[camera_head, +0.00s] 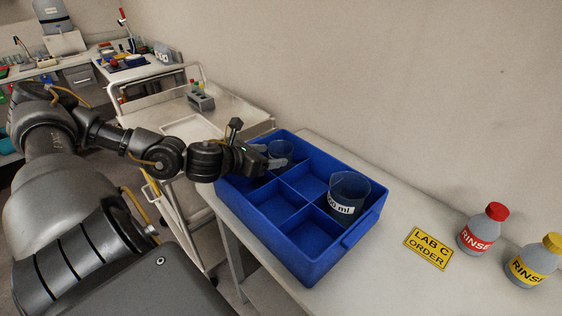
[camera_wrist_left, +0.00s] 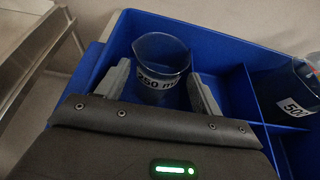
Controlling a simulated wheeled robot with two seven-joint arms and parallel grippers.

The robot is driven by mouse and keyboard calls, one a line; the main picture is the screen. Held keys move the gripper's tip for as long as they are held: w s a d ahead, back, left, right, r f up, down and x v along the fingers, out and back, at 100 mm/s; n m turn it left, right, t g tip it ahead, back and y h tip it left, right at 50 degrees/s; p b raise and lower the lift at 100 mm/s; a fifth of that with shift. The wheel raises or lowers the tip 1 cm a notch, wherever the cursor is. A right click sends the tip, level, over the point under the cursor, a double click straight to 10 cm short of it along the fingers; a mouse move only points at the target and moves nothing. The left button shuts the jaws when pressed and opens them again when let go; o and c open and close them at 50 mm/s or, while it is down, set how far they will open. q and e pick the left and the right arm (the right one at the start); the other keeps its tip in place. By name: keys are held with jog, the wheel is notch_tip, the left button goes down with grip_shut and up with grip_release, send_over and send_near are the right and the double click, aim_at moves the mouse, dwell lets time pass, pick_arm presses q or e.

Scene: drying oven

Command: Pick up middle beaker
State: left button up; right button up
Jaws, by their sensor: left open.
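A blue divided crate (camera_head: 262,217) stands on the white table. A clear beaker (camera_head: 281,149) sits in its far-left compartment; in the left wrist view this beaker (camera_wrist_left: 161,66) has a "250 ml" label. A larger beaker (camera_head: 348,193) stands in a right-hand compartment, its label ending in "0 ml"; it shows partly at the right edge of the left wrist view (camera_wrist_left: 297,88). My left gripper (camera_head: 272,163) is open at the smaller beaker. In the wrist view its fingers (camera_wrist_left: 160,88) lie either side of that beaker, with gaps. My right gripper is not in view.
A yellow "LAB C ORDER" sign (camera_head: 428,247) lies on the table right of the crate. A red-capped rinse bottle (camera_head: 481,230) and a yellow-capped one (camera_head: 537,262) stand farther right. A white cart (camera_head: 180,128) is behind my left arm. Several crate compartments are empty.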

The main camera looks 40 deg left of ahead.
aim_at(281, 153)
pick_arm(q)
jog(key=shift+w, duration=0.1)
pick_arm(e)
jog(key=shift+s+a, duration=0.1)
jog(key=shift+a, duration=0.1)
pick_arm(q)
jog(key=shift+w+f+p, duration=0.15)
jog(key=shift+w+p, duration=0.25)
jog(key=shift+w, duration=0.2)
jog(key=p+x, duration=0.1)
jog(key=x, duration=0.2)
jog(key=shift+w+d+f, duration=0.1)
jog(key=shift+w+f, duration=0.15)
jog(key=c, duration=0.7)
jog(key=shift+o, duration=0.2)
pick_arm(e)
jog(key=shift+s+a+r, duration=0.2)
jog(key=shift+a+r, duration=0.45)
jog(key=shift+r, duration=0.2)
